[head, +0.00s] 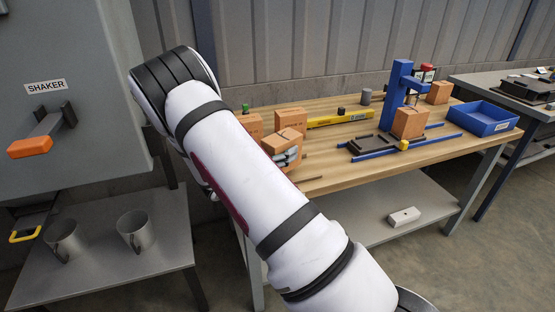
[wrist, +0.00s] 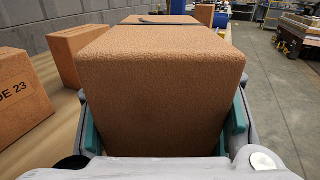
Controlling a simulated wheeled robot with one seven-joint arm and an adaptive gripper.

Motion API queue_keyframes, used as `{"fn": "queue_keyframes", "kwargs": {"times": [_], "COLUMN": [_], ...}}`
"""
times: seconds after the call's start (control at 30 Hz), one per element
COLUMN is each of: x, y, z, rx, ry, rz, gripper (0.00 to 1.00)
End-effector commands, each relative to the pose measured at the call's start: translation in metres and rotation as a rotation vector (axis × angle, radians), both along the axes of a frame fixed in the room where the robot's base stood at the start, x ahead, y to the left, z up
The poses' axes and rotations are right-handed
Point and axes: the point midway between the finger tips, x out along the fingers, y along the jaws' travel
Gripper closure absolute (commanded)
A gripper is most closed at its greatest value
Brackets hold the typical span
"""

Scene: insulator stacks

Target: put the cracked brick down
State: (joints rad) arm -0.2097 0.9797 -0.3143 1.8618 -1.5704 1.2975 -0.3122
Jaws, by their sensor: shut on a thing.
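My gripper (head: 288,157) is shut on an orange-brown brick (wrist: 160,95), with a teal pad at each side of it in the wrist view. The brick also shows in the head view (head: 286,137), at the left end of the wooden table (head: 340,172). Two more bricks stand at the left in the wrist view, one printed "DE 23" (wrist: 18,95) and one plain (wrist: 80,50).
A yellow level (head: 340,119) lies behind the bricks. A blue press (head: 397,92) with a brick (head: 409,122) beside it and a blue tray (head: 484,118) stand further right. A grey shaker cabinet (head: 70,90) and two mugs (head: 136,230) are left. The table's front middle is bare.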

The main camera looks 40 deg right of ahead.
Motion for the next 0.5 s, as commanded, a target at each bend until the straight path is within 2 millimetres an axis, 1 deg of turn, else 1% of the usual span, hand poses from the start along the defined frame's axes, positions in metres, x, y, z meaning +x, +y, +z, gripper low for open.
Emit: {"fn": "queue_keyframes", "kwargs": {"times": [0.03, 0.1, 0.27, 0.5], "x": [0.007, 0.013, 0.016, 0.016], "y": [0.001, 0.002, 0.002, 0.002], "z": [0.000, 0.000, -0.005, -0.033], "rx": [-0.002, -0.002, -0.001, -0.002], "ry": [-0.002, -0.003, 0.001, 0.002], "rz": [-0.001, -0.002, -0.002, -0.002], "gripper": [0.90, 0.90, 0.90, 0.90]}}
